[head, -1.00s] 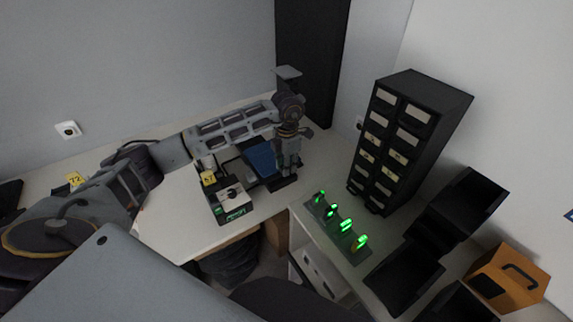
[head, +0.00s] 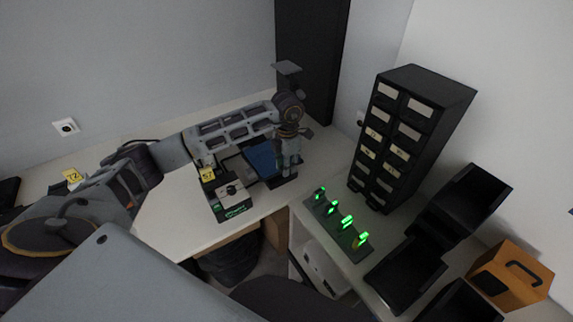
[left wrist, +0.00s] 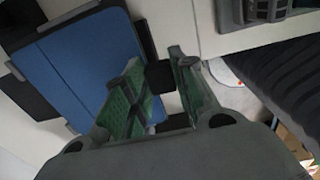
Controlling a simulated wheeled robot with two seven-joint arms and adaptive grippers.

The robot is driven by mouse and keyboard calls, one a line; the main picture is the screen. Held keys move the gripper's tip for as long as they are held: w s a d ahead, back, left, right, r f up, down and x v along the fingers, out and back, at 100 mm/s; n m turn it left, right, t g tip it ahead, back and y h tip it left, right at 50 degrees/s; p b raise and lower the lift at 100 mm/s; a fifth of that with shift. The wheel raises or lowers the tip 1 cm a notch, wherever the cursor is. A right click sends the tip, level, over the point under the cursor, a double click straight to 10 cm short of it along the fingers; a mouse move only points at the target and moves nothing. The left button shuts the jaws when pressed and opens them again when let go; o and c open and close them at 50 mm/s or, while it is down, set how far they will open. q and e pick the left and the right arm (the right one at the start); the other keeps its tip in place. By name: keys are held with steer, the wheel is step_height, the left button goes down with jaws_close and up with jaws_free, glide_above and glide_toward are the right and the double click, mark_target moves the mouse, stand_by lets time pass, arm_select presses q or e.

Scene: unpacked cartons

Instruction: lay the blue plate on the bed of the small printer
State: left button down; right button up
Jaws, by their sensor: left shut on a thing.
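The blue plate (head: 261,157) is over the bed of the small printer (head: 231,197), which has a grey-and-black front with a round knob and a green-lit display. In the left wrist view the plate (left wrist: 77,68) fills the left side, with dark parts around its edges. My left gripper (head: 289,172) points down at the plate's right edge. Its green-padded fingers (left wrist: 155,97) are shut on the plate's edge, where a dark tab shows between them. I cannot tell whether the plate touches the bed, and the bed is mostly hidden. My right gripper is not in view.
To the right are a strip with green lights (head: 340,226), a tall black drawer cabinet (head: 408,135), black bins (head: 405,275) and an orange box (head: 511,275).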

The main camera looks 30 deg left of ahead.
arm_select(q)
steer(key=shift+f, duration=0.15)
steer(key=c, duration=1.1)
jaws_free()
steer(key=shift+r+p, duration=0.65)
steer(key=shift+r, duration=1)
steer(key=shift+d+r, duration=0.1)
steer(key=shift+r, duration=5.9)
